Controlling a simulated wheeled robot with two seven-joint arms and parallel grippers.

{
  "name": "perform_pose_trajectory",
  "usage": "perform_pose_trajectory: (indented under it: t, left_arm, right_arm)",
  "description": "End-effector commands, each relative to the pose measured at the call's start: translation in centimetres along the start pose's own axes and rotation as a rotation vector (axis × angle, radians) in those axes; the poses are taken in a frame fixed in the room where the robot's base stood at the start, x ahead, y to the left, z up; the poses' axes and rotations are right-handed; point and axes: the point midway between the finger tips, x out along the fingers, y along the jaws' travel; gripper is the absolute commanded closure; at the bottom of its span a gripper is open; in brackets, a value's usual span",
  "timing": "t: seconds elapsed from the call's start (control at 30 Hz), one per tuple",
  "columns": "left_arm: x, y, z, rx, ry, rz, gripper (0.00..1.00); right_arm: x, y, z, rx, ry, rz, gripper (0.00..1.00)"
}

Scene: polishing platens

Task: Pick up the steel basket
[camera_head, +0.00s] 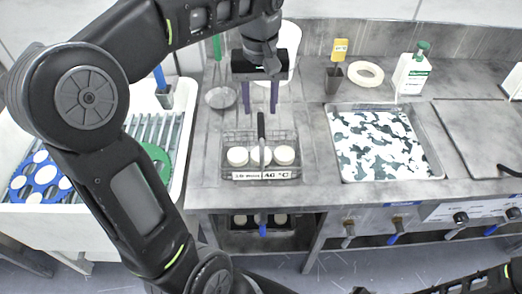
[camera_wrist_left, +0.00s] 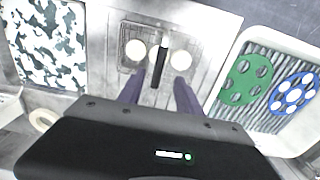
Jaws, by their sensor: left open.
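The steel basket (camera_head: 286,139) is a wire basket on the grey worktop, centre of the head view. It holds 3 white round pieces and has a dark upright handle (camera_head: 261,130) and a white label (camera_head: 262,175) on its front. The basket (camera_wrist_left: 143,66) also shows at the top middle of the left wrist view. My left gripper (camera_head: 260,110) is above and behind the handle in the head view, its purple fingers pointing down, open and empty. In the left wrist view the handle appears between the fingers (camera_wrist_left: 160,88); whether they touch it cannot be told. My right gripper is not visible.
A white sink (camera_head: 185,150) with green and blue perforated discs stands left. A tray with black-and-white pattern (camera_head: 380,140) is right. Taps (camera_head: 397,228) line the front edge.

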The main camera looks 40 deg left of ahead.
Motion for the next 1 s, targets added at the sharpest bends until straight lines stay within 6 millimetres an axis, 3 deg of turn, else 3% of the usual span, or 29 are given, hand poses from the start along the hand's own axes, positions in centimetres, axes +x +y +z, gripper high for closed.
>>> perform_pose_trajectory:
  t: [0.3, 0.67, 1.0]
  left_arm:
    - [2.5, 0.0, 0.0, 0.0, -0.002, -0.001, 0.59]
    - [3.0, 0.0, 0.0, 0.001, -0.002, -0.001, 0.59]
    - [7.3, 0.2, 0.0, 0.001, -0.004, -0.002, 0.59]
  right_arm:
    - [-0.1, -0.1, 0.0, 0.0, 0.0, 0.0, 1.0]
    - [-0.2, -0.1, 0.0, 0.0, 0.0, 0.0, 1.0]
    - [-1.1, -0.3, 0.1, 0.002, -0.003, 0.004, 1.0]
